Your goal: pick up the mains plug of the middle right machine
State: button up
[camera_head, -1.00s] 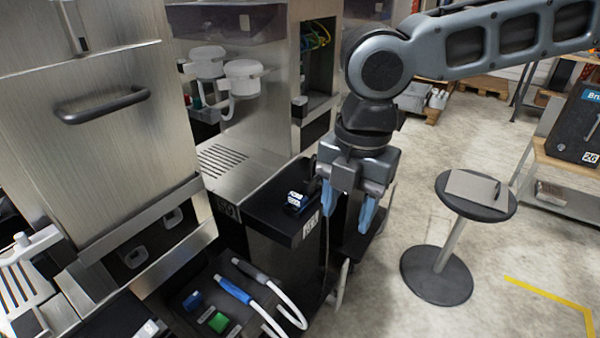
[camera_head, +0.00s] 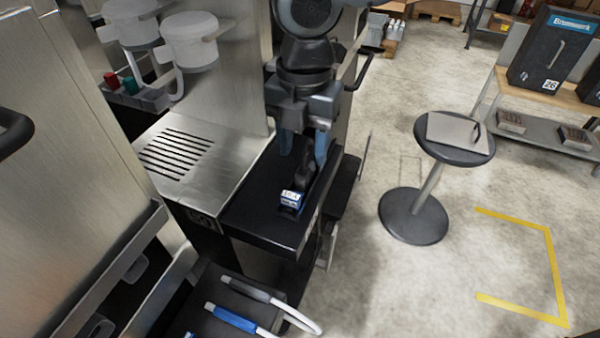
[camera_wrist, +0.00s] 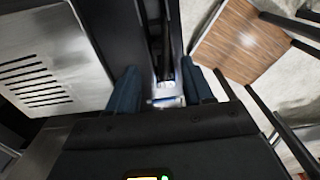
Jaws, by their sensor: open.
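The likely mains plug is a dark piece with a blue-and-white label (camera_head: 291,198). It rests on the black shelf (camera_head: 258,225) at the front of the middle machine with the slotted steel tray. My gripper (camera_head: 304,160) is above the shelf, pointing down, with its blue fingers apart. A dark upright part shows between and below the fingers, and I cannot tell whether they touch it. In the wrist view my gripper (camera_wrist: 165,88) is open, with a small white-and-blue piece (camera_wrist: 165,102) showing between the fingers. The plug's pins are not visible.
The slotted steel tray (camera_head: 175,152) lies left of the shelf. A lower black bin holds a blue-handled wand (camera_head: 232,318) and a grey one (camera_head: 250,290). A round stool (camera_head: 455,145) with a clipboard stands right. Open floor lies between stool and machines.

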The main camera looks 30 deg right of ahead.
aim_at(303, 170)
notch_tip(303, 170, down, 5)
dwell(0.3)
grip_shut()
dwell(0.4)
